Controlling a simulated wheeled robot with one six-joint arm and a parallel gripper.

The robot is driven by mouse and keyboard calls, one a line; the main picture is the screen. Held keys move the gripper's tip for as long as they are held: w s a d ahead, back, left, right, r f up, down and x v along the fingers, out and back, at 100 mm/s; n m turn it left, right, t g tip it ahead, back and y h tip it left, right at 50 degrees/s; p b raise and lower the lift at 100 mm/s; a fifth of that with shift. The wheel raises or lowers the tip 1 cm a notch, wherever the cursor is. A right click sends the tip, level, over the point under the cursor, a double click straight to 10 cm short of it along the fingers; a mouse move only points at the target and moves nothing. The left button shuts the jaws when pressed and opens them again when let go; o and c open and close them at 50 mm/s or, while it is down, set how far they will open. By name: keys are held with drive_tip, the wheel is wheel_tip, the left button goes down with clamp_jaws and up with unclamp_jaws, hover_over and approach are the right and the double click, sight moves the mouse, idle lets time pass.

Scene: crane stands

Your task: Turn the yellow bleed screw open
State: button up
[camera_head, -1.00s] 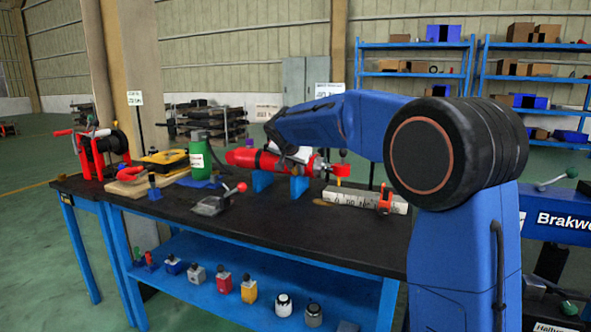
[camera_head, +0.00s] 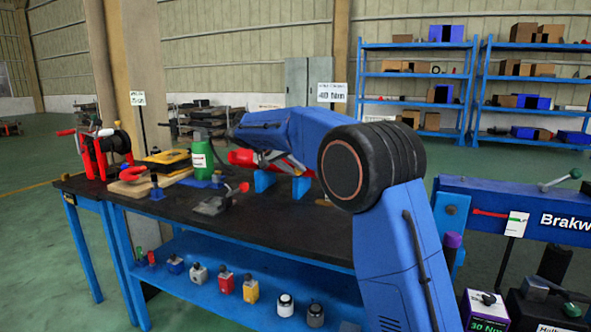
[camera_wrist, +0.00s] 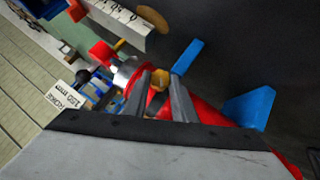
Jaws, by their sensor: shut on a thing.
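The yellow bleed screw (camera_wrist: 160,79) stands on a red cylinder (camera_wrist: 203,110) in the wrist view. My gripper (camera_wrist: 162,84) is shut on the screw, with one grey finger on each side of it. In the head view the red cylinder (camera_head: 243,158) lies across blue supports (camera_head: 264,181) on the black bench. My arm covers part of it, and the screw cannot be made out there. A blue support (camera_wrist: 257,106) also shows beside the cylinder in the wrist view, with a silver end fitting (camera_wrist: 125,72) at its other end.
A green bottle (camera_head: 202,158), a yellow case (camera_head: 167,157) and a red-knobbed lever tool (camera_head: 220,201) stand on the bench left of the cylinder. Several small items line the lower shelf (camera_head: 205,270). My arm hides the bench's right end. A blue stand (camera_head: 500,205) is at right.

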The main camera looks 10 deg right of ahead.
drive_tip(key=shift+a+f+n+g+h, duration=0.15)
drive_tip(key=shift+n+g+h, duration=0.15)
drive_tip(key=shift+n+h, duration=0.15)
idle(0.4)
drive_tip(key=o, duration=1)
drive_tip(key=shift+o, duration=0.2)
